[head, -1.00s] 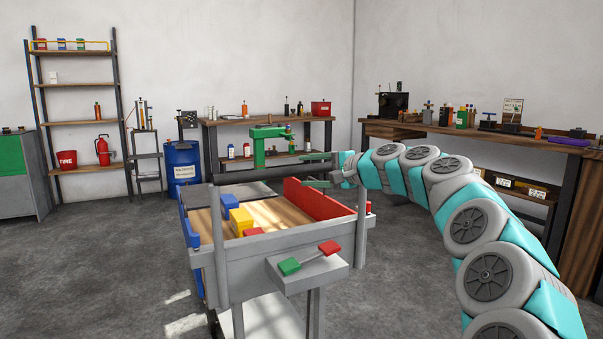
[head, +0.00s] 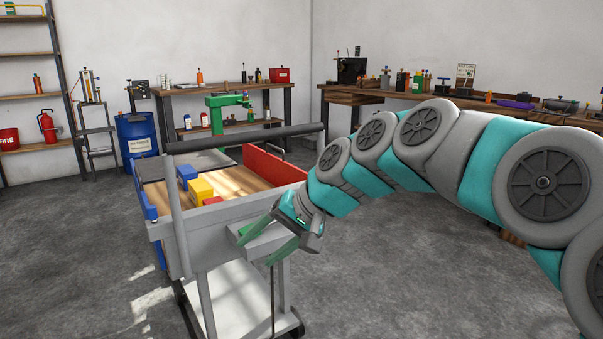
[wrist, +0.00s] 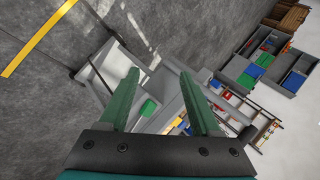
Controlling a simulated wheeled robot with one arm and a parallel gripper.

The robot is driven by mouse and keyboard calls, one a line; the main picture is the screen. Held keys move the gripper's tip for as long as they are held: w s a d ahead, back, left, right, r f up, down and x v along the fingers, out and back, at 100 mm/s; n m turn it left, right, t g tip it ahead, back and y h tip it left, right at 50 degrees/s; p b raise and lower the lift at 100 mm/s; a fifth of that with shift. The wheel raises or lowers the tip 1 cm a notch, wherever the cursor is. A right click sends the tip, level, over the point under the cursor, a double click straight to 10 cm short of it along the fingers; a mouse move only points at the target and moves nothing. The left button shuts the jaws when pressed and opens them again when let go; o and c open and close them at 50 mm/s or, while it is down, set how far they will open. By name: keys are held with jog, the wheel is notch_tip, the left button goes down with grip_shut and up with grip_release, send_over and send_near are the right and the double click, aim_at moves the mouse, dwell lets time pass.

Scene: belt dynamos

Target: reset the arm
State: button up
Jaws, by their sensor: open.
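My gripper (head: 262,243) is at the end of my grey and teal arm, in front of the near end of the grey cart (head: 173,240) in the head view. Its two green fingers are spread apart with nothing between them. In the wrist view my gripper (wrist: 165,95) is also open, with part of the cart and a green block (wrist: 148,107) beyond the fingers. The arm hides part of the cart's small front shelf (head: 268,243).
The cart bears a blue block (head: 187,174), a yellow block (head: 201,190) and a red panel (head: 273,166). A dark handle bar (head: 245,138) spans it. Workbenches stand along the walls, with a blue barrel (head: 137,138) at left. The floor at lower left is clear.

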jog(key=s+d+f+g+h, duration=0.1)
jog(key=s+d+f+h, duration=0.1)
jog(key=s+d+f, duration=0.4)
jog(key=s+d+f+g+h, duration=0.2)
jog(key=s+d+f, duration=0.5)
jog(key=s, duration=0.6)
jog(key=s+d+f+g+h, duration=0.1)
jog(key=s+d+f+h, duration=0.3)
jog(key=s+d, duration=0.5)
notch_tip(320, 180, down, 2)
jog(key=shift+s+f+n, duration=0.15)
jog(key=shift+s+n, duration=0.25)
jog(key=shift+s, duration=0.15)
jog(key=shift+c, duration=0.2)
